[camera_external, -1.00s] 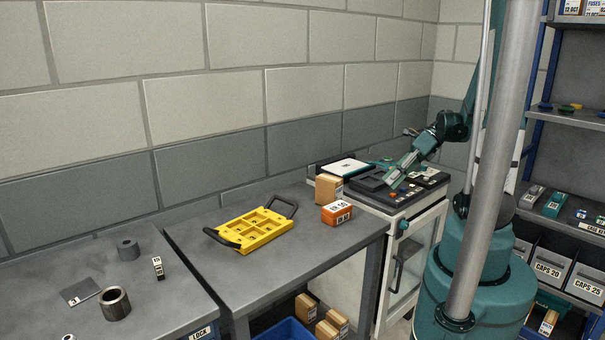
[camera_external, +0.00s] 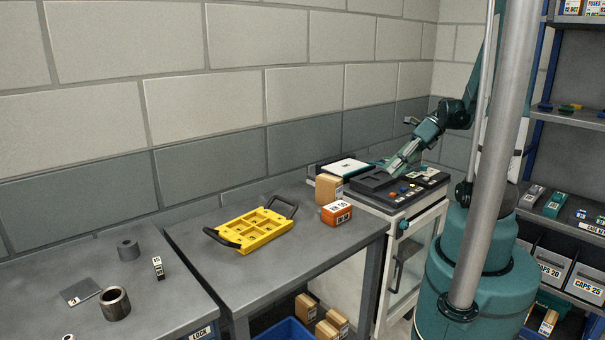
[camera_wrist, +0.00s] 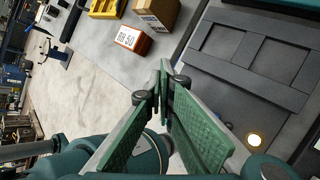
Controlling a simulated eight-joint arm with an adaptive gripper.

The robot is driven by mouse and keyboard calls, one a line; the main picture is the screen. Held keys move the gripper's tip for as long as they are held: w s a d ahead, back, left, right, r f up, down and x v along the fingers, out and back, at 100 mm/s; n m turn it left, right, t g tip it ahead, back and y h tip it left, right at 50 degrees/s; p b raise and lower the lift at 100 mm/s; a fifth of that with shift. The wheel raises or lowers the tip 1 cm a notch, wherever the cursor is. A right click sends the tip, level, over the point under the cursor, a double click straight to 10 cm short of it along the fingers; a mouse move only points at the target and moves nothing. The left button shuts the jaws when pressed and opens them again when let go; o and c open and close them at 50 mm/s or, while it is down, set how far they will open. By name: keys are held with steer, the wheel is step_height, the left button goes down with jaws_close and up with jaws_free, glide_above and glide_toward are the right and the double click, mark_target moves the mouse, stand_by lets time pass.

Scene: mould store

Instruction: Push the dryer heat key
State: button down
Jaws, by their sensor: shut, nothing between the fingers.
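The dryer (camera_external: 415,213) is a white cabinet with a dark top at the right end of the bench. Its top carries a recessed panel, which fills the right of the wrist view (camera_wrist: 250,60), and several small keys (camera_external: 405,190), one orange (camera_external: 393,193). A round pale-yellow lit key (camera_wrist: 255,139) shows at the lower right of the wrist view. I cannot tell which key is the heat key. My gripper (camera_external: 389,168) is shut and empty, tilted downward above the dryer top. Its fingertips (camera_wrist: 166,66) meet in the wrist view, apart from the lit key.
An orange box (camera_external: 337,212) and a cardboard box (camera_external: 329,188) stand on the bench left of the dryer. A yellow tray with black handles (camera_external: 246,241) lies farther left. A grey vertical pole (camera_external: 490,170) stands before my arm in the external view.

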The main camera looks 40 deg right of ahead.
steer(key=shift+r+p, duration=0.4)
steer(key=shift+r, duration=0.35)
